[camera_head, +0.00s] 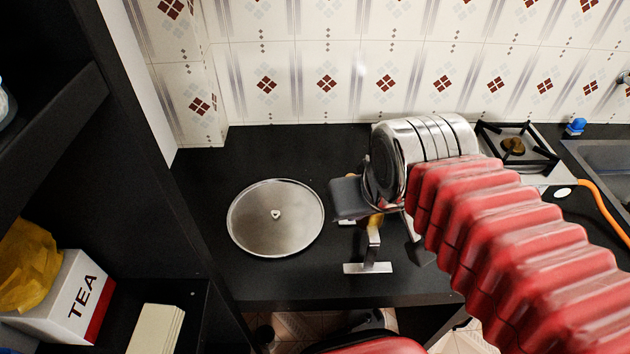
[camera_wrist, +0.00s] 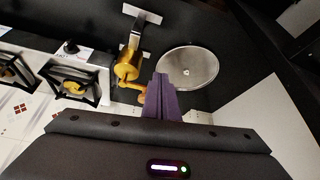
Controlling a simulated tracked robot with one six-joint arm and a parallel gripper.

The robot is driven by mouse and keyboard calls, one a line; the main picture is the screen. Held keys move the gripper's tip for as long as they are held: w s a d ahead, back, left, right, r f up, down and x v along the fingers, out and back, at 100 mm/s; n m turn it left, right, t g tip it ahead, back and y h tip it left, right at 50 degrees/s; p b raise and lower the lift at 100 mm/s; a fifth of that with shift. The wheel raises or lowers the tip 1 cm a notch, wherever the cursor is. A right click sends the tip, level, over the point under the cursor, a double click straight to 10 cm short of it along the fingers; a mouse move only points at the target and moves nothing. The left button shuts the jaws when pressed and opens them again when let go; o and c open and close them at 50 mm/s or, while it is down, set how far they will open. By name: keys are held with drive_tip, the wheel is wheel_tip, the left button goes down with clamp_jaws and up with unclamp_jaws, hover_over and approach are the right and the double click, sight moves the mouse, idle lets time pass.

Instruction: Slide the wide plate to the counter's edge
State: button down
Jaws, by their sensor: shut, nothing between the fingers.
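The wide plate (camera_head: 275,226), a round shallow grey metal disc with a small light mark at its middle, lies flat on the black counter (camera_head: 330,145), left of my arm in the head view. It also shows in the wrist view (camera_wrist: 188,67), ahead and slightly right of the fingers. My gripper (camera_wrist: 160,80) is shut and empty, its purple fingers together. In the picture its tips lie close to the plate's left rim; I cannot tell their height or any contact. In the head view its dark body is right of the plate, with the fingertips not clearly visible.
A brass-and-metal fitting (camera_wrist: 126,70) stands beside the fingers. A stove burner (camera_head: 513,146) with an orange hose and a sink are at the right. A dark shelf with a TEA box (camera_head: 72,300) is at the left. Counter behind and in front of the plate is clear.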

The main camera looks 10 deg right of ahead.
drive_tip(key=w+r+g, duration=0.2)
drive_tip(key=w+r, duration=0.1)
drive_tip(key=w, duration=0.7)
drive_tip(key=m+g, duration=0.2)
drive_tip(key=g, duration=0.2)
hover_over(315, 190)
drive_tip(key=d, duration=0.1)
wheel_tip(315, 190, down, 8)
drive_tip(key=w+f+g, duration=0.2)
drive_tip(key=w+f, duration=0.4)
drive_tip(key=f, duration=0.4)
drive_tip(key=shift+w+d+f+m+y, duration=0.15)
drive_tip(key=shift+d+f+m+y, duration=0.15)
drive_tip(key=shift+f, duration=0.05)
drive_tip(key=x, duration=1)
drive_tip(key=shift+s, duration=0.25)
drive_tip(key=shift+s+a, duration=0.25)
drive_tip(key=shift+s, duration=0.65)
drive_tip(key=shift+s+a, duration=0.25)
drive_tip(key=shift+s, duration=0.7)
